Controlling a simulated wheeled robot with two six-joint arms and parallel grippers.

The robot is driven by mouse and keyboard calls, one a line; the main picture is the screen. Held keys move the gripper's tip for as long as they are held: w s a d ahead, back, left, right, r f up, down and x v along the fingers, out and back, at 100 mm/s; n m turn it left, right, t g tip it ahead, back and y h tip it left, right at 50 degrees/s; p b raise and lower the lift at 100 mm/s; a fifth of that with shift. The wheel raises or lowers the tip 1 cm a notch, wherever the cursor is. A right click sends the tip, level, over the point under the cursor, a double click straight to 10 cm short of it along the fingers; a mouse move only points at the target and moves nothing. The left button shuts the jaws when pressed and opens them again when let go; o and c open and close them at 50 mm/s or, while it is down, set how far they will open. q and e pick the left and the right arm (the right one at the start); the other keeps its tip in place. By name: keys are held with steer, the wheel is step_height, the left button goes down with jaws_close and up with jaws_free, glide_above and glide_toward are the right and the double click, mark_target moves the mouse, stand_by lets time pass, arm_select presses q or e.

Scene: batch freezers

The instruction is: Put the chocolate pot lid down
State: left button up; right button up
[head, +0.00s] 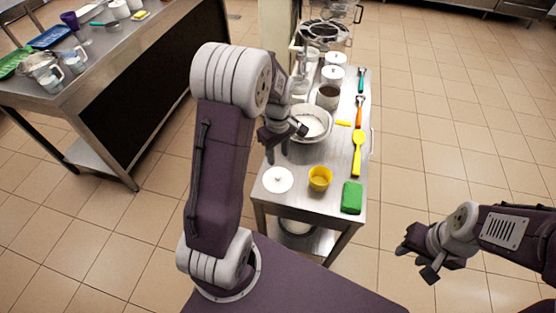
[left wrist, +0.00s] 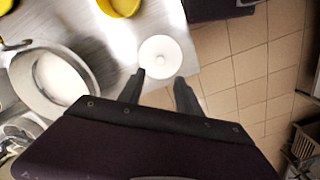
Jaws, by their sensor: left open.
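The white round lid (head: 278,179) with a small knob lies flat on the near left corner of the steel cart top (head: 300,205). In the left wrist view the lid (left wrist: 160,57) shows just beyond the fingertips. My left gripper (head: 285,146) is open and empty above the cart, and its fingers (left wrist: 159,79) are apart from the lid. A pot with dark brown contents (head: 328,92) stands uncovered farther back; it seems to be the chocolate pot. My right gripper (head: 417,264) is open and empty, away to the right of the cart.
A large bowl with white contents (head: 314,120) stands behind the lid. Two white lidded pots (head: 334,75) stand farther back. A steel table (head: 110,60) is at left.

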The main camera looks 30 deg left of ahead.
arm_select(q)
steer(key=s+d+m, duration=0.3)
steer(key=s+m, duration=0.3)
steer(key=s+d+r+m+t, duration=0.1)
steer(key=s+d+m, duration=0.3)
steer(key=s+m, duration=0.2)
steer(key=shift+s+d+r+m, duration=0.3)
steer(key=shift+m, duration=0.4)
steer(key=shift+s, duration=0.1)
